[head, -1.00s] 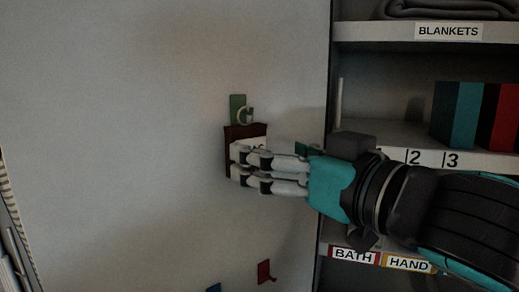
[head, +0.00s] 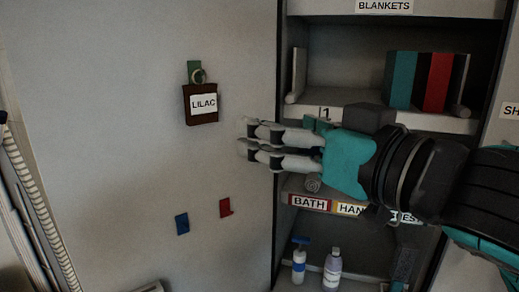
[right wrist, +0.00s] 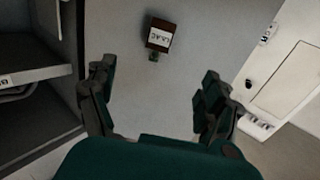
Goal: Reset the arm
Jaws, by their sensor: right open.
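My right gripper (head: 246,143) reaches in from the right in the head view, in front of the grey wall and the shelf's left edge. Its fingers point left, and it is open and empty. In the right wrist view the two fingers of the right gripper (right wrist: 152,98) stand wide apart with nothing between them. A dark brown box labelled LILAC (head: 201,117) hangs on the wall below a green hook (head: 194,70), left of and apart from the fingertips. The LILAC box also shows in the right wrist view (right wrist: 161,29). My left gripper is in neither view.
A shelf unit at right holds teal, red and dark books (head: 435,82). Lower are BATH (head: 309,203) and HAND labels, a pump bottle (head: 300,262) and another bottle (head: 332,268). Blue (head: 182,224) and red (head: 225,207) hooks are on the wall. The wall at left is clear.

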